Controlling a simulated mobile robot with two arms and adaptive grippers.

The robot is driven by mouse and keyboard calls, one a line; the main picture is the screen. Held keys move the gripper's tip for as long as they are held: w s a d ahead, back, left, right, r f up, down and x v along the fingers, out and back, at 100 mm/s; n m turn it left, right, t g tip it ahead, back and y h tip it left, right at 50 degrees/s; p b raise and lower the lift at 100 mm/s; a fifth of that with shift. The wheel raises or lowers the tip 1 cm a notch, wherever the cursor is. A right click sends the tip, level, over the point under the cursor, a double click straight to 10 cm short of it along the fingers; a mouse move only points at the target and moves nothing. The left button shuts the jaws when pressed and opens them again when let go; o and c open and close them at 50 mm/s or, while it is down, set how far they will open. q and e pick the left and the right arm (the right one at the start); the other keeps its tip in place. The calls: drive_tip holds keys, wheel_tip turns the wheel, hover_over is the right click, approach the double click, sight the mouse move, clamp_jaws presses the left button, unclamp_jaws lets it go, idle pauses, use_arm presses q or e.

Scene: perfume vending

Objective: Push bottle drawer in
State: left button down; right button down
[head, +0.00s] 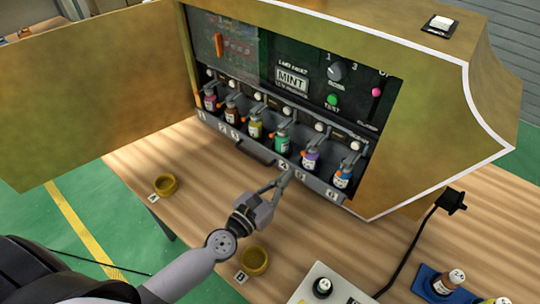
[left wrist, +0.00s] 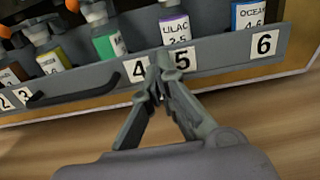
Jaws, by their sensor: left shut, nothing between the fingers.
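The bottle drawer (head: 262,160) is a grey tray along the bottom of the open vending machine, holding a row of several small bottles with coloured labels. Its front with number labels and a dark handle shows in the left wrist view (left wrist: 215,62). My left gripper (head: 283,180) is shut and empty, its fingertips at the drawer front. In the left wrist view its tips (left wrist: 160,65) meet the front between the labels 4 and 5, and appear to touch it. How far the drawer sticks out is hard to tell. My right gripper is not in view.
The machine's door (head: 85,95) stands open at left. Two yellow round holders (head: 165,185) lie on the wooden table (head: 205,165). A white box with buttons (head: 325,288), a black cable and a blue tray (head: 425,283) with bottles are at front right.

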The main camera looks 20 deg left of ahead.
sight(292, 169)
use_arm(q)
drive_tip(key=shift+w, duration=0.1)
idle(0.3)
drive_tip(key=shift+p+x, duration=0.35)
drive_tip(key=shift+x, duration=4.55)
drive_tip(key=shift+a, duration=0.1)
drive_tip(key=b+v, duration=0.2)
drive_tip(key=v, duration=0.9)
drive_tip(key=shift+f, duration=0.15)
drive_tip(key=shift+s, duration=0.55)
